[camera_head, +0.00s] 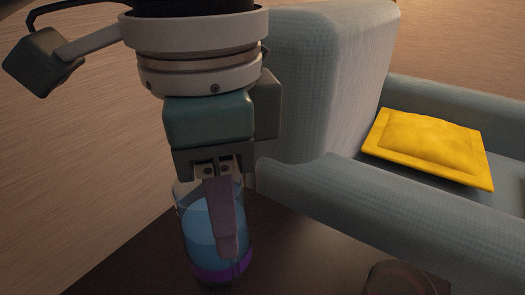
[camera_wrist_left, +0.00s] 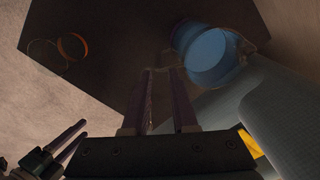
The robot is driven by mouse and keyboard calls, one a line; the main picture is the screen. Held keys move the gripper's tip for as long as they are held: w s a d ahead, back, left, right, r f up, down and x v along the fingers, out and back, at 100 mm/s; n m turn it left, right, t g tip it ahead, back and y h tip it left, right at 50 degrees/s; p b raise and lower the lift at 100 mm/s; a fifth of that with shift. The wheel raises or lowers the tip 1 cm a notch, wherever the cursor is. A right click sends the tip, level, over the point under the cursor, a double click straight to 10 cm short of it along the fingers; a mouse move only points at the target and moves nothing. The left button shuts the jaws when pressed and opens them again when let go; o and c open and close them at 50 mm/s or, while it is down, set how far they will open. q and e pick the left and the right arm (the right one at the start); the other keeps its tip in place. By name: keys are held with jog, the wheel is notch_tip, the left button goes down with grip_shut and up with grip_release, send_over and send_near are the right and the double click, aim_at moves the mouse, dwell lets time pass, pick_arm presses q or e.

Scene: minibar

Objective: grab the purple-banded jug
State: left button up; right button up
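The purple-banded jug (camera_head: 197,238) is clear, with blue contents and a purple band near its base. It stands upright on a dark table (camera_head: 135,262) in the head view. My left gripper (camera_head: 226,255) points down in front of the jug and hides part of it. In the left wrist view, the jug (camera_wrist_left: 208,57) is beyond and to the right of my left gripper (camera_wrist_left: 164,75). Those fingers are apart with nothing solid between them; contact with the jug cannot be told. My right gripper (camera_wrist_left: 84,130) shows at the lower left, its fingers apart and empty.
A grey-blue armchair (camera_head: 320,185) with a yellow cushion (camera_head: 430,146) stands close behind and right of the table. A dim round object (camera_head: 400,280) is at the bottom right. Ring-like outlines (camera_wrist_left: 72,47) lie on the table, left in the wrist view.

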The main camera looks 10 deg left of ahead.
pick_arm(q)
jog(key=b, duration=0.3)
send_over(238, 289)
notch_tip(238, 289, down, 5)
notch_tip(238, 289, down, 5)
jog(key=b, duration=0.3)
jog(key=shift+w+a+f, duration=0.1)
jog(key=shift+w, duration=0.05)
pick_arm(e)
notch_tip(238, 289, down, 7)
jog(key=shift+s+d+r, duration=0.2)
jog(key=shift+d, duration=0.25)
pick_arm(q)
grip_shut()
jog(key=shift+r, duration=0.2)
